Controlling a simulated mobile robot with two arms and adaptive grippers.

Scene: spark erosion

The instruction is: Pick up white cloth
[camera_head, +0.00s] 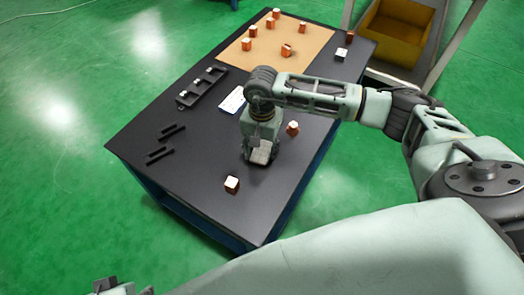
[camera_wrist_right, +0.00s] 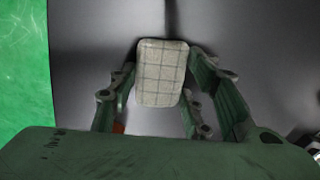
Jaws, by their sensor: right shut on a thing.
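The white cloth (camera_head: 261,155) is a small folded pad; in the right wrist view the cloth (camera_wrist_right: 162,72) shows a dark grid pattern and rounded corners. My right gripper (camera_head: 260,148) points down over the middle of the black table, and its fingers sit on either side of the cloth. It is shut on the cloth, which also shows between the fingers of the gripper (camera_wrist_right: 158,85) in the wrist view. I cannot tell whether the cloth touches the table top. A small part of my left gripper (camera_head: 118,288) shows at the bottom left edge; its jaws cannot be made out.
The black table (camera_head: 215,120) holds orange and white blocks near the gripper, one in front (camera_head: 232,184) and one to the right (camera_head: 293,128). A black rack (camera_head: 202,87), dark bars (camera_head: 165,143) and a white card (camera_head: 233,100) lie left. A yellow bin (camera_head: 395,35) stands behind.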

